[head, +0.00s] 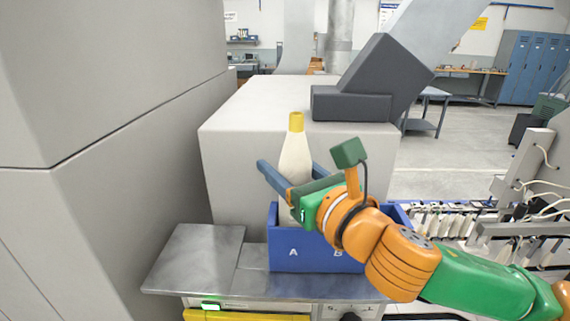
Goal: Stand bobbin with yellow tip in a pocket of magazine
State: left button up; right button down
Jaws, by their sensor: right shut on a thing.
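The bobbin with yellow tip (295,157) has a pale cream tapering body and stands upright in the head view. My right gripper (287,164) is shut on its body, with one blue-grey finger on each side. The magazine (318,261) is a blue box with the letters A and B on its front, standing on a metal shelf. The bobbin is over the magazine's left part, at letter A. My gripper and the front wall hide its lower end, so I cannot tell whether it rests in a pocket. My left gripper is not in view.
A large grey machine block (233,150) stands right behind the magazine, and a tall grey cabinet (90,110) rises at the left. The metal shelf (200,262) is bare left of the magazine. A row of machine units (465,222) lies to the right.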

jog(key=shift+f+b, duration=1)
jog(key=shift+f, duration=0.55)
jog(key=shift+c, duration=0.5)
grip_release()
